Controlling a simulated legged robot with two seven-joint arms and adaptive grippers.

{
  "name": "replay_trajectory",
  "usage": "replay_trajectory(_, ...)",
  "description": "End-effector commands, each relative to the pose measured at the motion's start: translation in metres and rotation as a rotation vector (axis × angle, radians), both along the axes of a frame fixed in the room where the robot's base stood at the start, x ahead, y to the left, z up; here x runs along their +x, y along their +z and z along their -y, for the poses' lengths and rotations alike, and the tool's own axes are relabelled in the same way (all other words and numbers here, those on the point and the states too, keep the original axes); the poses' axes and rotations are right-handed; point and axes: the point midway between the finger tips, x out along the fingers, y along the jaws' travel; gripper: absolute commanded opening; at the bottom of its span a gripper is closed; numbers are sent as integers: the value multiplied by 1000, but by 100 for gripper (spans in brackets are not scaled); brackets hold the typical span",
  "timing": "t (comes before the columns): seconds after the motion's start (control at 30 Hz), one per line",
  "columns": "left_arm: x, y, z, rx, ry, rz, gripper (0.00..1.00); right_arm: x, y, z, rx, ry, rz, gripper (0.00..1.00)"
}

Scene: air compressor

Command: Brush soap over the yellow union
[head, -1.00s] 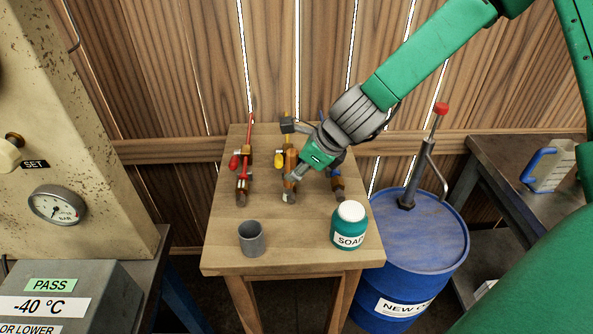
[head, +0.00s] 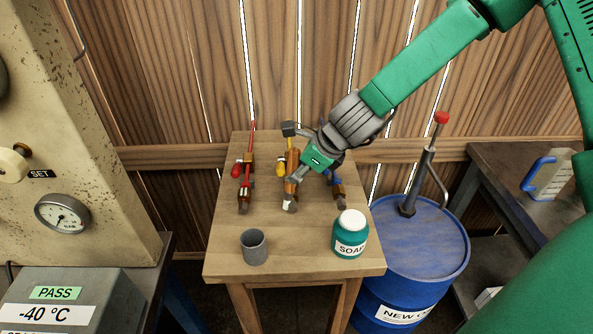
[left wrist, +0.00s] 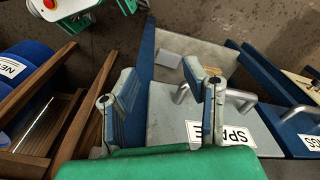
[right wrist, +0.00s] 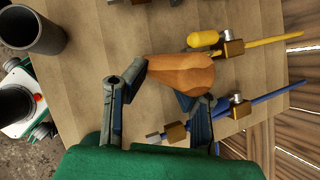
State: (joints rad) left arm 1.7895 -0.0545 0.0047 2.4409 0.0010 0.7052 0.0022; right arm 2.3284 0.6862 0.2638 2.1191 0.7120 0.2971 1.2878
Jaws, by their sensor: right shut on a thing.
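My right gripper (head: 295,176) is shut on a wooden-handled brush (right wrist: 180,72) over the table, beside the yellow line. The soap jar (head: 350,236), teal with a white top, stands at the table's front right. My left gripper (left wrist: 166,95) is open and empty, away from the table.
A red-levered line (head: 245,180) lies left of the yellow one, and a blue one (head: 338,188) right. A grey cup (head: 254,247) stands at the table's front. A blue drum (head: 430,250) with a pump stands right of the table (head: 300,255).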

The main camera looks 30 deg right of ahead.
Motion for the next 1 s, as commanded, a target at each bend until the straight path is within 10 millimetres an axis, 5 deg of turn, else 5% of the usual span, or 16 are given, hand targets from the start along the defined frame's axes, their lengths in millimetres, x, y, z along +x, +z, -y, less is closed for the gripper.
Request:
replay_trajectory(0.6,0,-14,0,0,0,0,40,-37,-3,-22,6,5,-6,0)
replay_trajectory(1.0,0,-10,0,0,0,0,40,-39,1,-22,6,4,-7,0)
